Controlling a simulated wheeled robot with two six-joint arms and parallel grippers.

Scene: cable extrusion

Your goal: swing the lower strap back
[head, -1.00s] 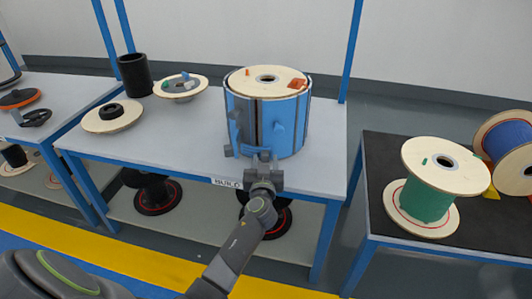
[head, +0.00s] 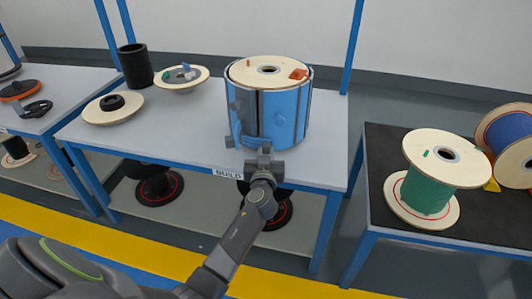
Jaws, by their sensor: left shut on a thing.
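A blue drum-shaped wrap (head: 297,113) stands upright on the bench, around a spool with a pale wooden top flange (head: 248,72). A dark upright gap runs down its front, with small blue tabs on either side. My left gripper (head: 264,146) is at the low front of the wrap, close to the bench's front edge. It is shut on what I take to be the lower strap; its jaws and the blue parts blend together, so the strap's outline is hard to make out. My right gripper is not in view.
An orange piece (head: 299,74) lies on the top flange. On the bench's left are a black cylinder (head: 135,65), a flange with small parts (head: 181,78) and a flange with a black ring (head: 113,108). A green spool (head: 428,190) stands on the right table (head: 385,150).

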